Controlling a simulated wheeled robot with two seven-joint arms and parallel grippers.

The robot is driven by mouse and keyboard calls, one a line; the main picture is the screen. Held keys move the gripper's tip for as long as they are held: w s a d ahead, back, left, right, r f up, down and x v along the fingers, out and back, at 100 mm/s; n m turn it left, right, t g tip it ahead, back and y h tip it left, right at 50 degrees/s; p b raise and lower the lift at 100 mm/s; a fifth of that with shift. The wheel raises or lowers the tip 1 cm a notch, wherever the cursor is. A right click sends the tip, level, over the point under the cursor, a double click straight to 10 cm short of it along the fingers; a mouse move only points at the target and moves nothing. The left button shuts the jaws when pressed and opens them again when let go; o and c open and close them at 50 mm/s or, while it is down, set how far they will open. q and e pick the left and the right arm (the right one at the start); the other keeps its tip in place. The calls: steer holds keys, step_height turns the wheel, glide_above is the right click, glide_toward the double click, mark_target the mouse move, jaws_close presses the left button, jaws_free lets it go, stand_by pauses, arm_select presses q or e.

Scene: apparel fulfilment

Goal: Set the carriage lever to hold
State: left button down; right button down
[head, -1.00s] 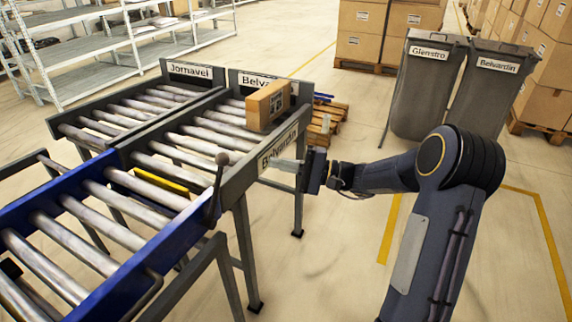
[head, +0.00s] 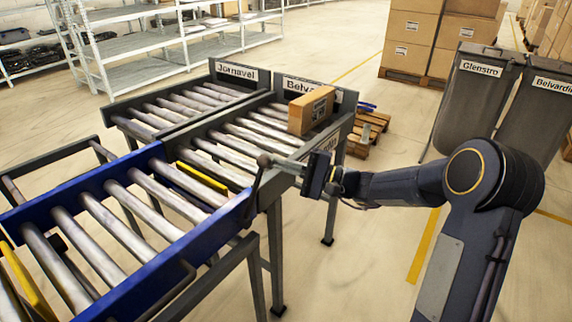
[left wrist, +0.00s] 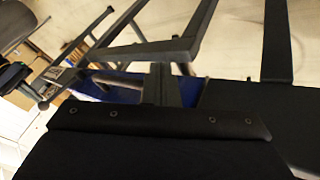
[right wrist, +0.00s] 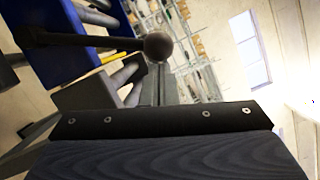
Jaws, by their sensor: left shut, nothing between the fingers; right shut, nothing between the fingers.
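The carriage lever (head: 257,180) is a dark rod with a round knob, at the near right corner of the blue roller carriage (head: 140,280). It stands nearly upright, leaning slightly right in the head view. In the right wrist view the knob (right wrist: 158,46) is just beyond the finger ends. My right gripper (head: 276,163) is shut and empty, with its tips beside the knob; I cannot tell whether they touch it. My left gripper (left wrist: 160,80) is shut and empty in its wrist view, near dark frame bars and a blue part; it is out of the head view.
A cardboard box (head: 311,110) sits on the far rollers of the right lane, marked Belvardin. The Jornavel lane (head: 236,72) is left of it. A yellow bar (head: 202,178) lies across the junction of carriage and lanes. Grey bins (head: 476,100) stand behind my right arm.

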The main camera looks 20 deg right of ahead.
steer(key=s+a+r+n+g+h+b, duration=0.1)
steer(key=s+a+r+n+h+b, duration=0.2)
steer(key=s+a+n+b, duration=0.7)
steer(key=shift+a+r+n+b, duration=0.5)
steer(key=shift+a+b, duration=0.8)
steer(key=shift+b, duration=0.75)
steer(key=shift+a+f, duration=0.1)
